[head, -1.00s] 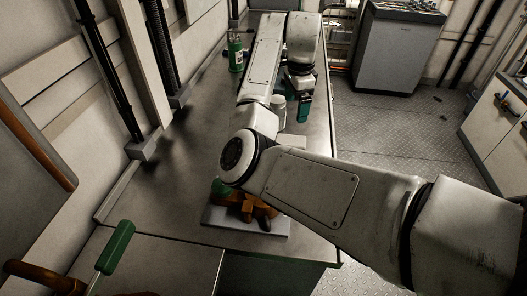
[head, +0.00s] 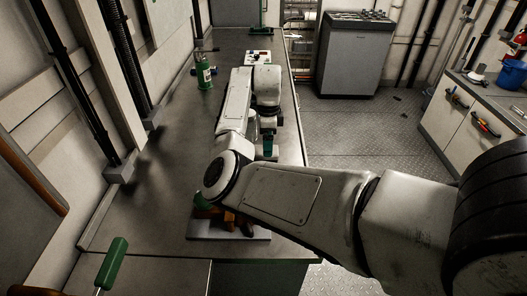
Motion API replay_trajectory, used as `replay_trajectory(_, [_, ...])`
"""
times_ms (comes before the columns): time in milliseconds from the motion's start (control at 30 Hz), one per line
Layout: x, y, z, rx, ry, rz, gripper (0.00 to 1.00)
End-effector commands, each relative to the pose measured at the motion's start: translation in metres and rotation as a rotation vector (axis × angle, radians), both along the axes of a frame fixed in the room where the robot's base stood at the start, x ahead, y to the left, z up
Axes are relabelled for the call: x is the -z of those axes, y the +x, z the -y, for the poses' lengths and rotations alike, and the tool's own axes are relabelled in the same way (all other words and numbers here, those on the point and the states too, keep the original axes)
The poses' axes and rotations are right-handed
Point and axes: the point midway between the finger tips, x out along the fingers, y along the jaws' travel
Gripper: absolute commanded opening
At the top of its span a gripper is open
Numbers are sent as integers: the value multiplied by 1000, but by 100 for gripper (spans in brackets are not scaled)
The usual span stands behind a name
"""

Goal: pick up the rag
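I cannot make out a rag for certain. My arm reaches over the steel bench (head: 160,165), and its wrist hangs down near the bench's right edge. My gripper (head: 269,146) is at the end of that wrist, small and dark, with a teal patch at its lower end. I cannot tell whether the teal is part of the gripper or a thing at it. Its fingers are too small and shaded to read. My forearm hides part of the bench.
A grey plate (head: 256,234) with orange-brown and green things lies under my elbow. A green-handled tool (head: 113,262) is at the lower left. A grey cabinet (head: 353,58) stands behind open floor.

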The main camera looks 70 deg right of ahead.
Motion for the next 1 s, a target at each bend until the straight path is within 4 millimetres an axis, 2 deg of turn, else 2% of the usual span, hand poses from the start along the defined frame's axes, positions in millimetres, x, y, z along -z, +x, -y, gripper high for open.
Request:
replay_trajectory(200, [27,1,-1,0,2,-1,94])
replay_trajectory(500, [32,1,-1,0,1,1,94])
replay_trajectory(1000, [32,1,-1,0,1,1,46])
